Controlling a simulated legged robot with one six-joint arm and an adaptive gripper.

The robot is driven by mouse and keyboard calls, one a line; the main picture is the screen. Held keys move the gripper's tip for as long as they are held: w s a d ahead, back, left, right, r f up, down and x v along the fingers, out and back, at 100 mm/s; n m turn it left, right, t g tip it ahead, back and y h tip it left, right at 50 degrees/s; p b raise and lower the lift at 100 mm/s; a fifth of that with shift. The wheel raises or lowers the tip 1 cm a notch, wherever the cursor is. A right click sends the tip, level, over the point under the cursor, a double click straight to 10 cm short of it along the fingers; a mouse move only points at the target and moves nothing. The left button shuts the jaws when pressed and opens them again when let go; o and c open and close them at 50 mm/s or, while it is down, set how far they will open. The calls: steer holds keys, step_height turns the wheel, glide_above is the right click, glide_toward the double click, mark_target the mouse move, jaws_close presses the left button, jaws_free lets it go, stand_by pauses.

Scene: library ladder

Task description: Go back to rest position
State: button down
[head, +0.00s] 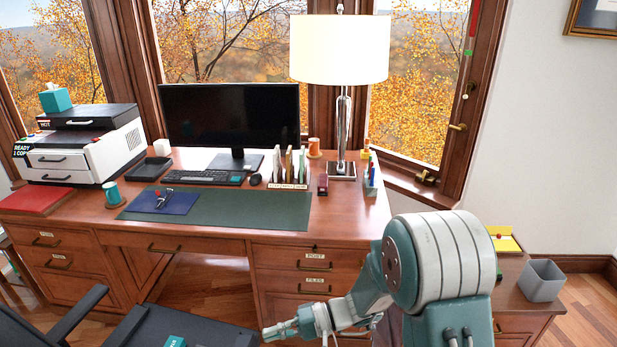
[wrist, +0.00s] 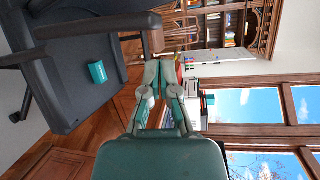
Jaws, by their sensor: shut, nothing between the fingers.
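My gripper (head: 268,332) is shut and empty, low in front of the desk's right-hand drawers in the head view. In the wrist view my gripper (wrist: 159,66) shows its two fingers together, with nothing between them. My arm is bent, with the forearm reaching to the left in the head view. The gripper is beside the dark office chair (head: 190,325) and looks apart from it. The chair also shows in the wrist view (wrist: 85,60), with a small teal box (wrist: 97,72) on its seat.
The wooden desk (head: 215,237) stands ahead, with a printer (head: 85,150), monitor (head: 232,115) and lamp (head: 340,50) on it. A grey bin (head: 541,281) sits on a low cabinet at the right. Wooden floor (head: 215,290) shows under the desk.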

steer(key=s+d+r+t+h, duration=0.4)
steer(key=s+d+r+h, duration=0.3)
steer(key=d, duration=0.4)
steer(key=s+d+r+t+h, duration=0.5)
steer(key=s+d+r+h, duration=0.2)
steer(key=d, duration=0.4)
step_height(320, 180, up, 2)
steer(key=shift+s+d+r+m+h, duration=0.15)
steer(key=shift+s+d+m+h, duration=0.15)
steer(key=shift+h, duration=0.6)
steer(key=shift+a, duration=0.1)
